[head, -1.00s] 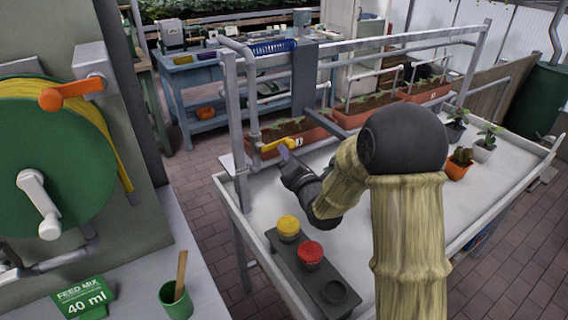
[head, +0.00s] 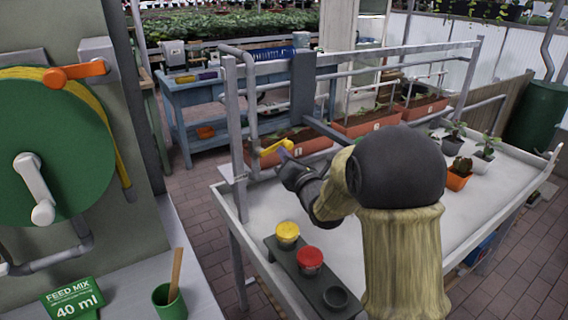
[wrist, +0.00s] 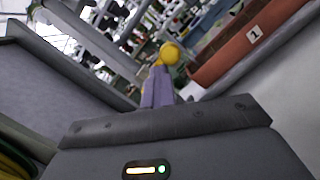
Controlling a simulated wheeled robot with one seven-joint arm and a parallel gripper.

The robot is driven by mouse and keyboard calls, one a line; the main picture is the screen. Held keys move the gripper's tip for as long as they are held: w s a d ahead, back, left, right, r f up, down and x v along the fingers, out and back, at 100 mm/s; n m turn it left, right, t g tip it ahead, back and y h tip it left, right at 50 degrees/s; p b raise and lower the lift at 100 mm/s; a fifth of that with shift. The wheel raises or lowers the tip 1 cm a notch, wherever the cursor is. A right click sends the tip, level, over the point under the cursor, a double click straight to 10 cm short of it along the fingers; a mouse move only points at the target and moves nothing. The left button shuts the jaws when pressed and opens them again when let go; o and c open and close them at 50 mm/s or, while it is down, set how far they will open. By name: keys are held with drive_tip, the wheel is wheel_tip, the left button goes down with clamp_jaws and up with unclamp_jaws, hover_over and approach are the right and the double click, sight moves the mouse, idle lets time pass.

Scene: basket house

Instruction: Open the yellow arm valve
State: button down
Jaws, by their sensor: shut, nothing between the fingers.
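The yellow arm valve (head: 275,147) sits on the grey pipe at the near left corner of the bench frame. Its lever points right and slightly up in the head view. In the wrist view its rounded yellow end (wrist: 169,54) shows just past my fingertips. My gripper (head: 283,155) is shut and empty, with its purple-grey fingers close beside the lever's right end. The fingers (wrist: 158,85) stand together in the wrist view. I cannot tell whether they touch the lever. Most of the lever is hidden in the wrist view.
A white bench (head: 405,185) lies under my arm. Planters (head: 370,122) line the back. A hose reel (head: 55,150) and a green cup (head: 168,300) are at left.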

drive_tip(key=shift+w+d+r, duration=0.15)
drive_tip(key=shift+d+r, duration=0.05)
drive_tip(key=shift+d, duration=0.05)
idle(0.5)
drive_tip(key=shift+a, duration=0.15)
drive_tip(key=shift+d+b, duration=0.2)
drive_tip(key=shift+b, duration=0.25)
drive_tip(key=shift+a+n, duration=0.1)
drive_tip(key=shift+n, duration=0.2)
idle(0.8)
drive_tip(key=shift+f, duration=0.1)
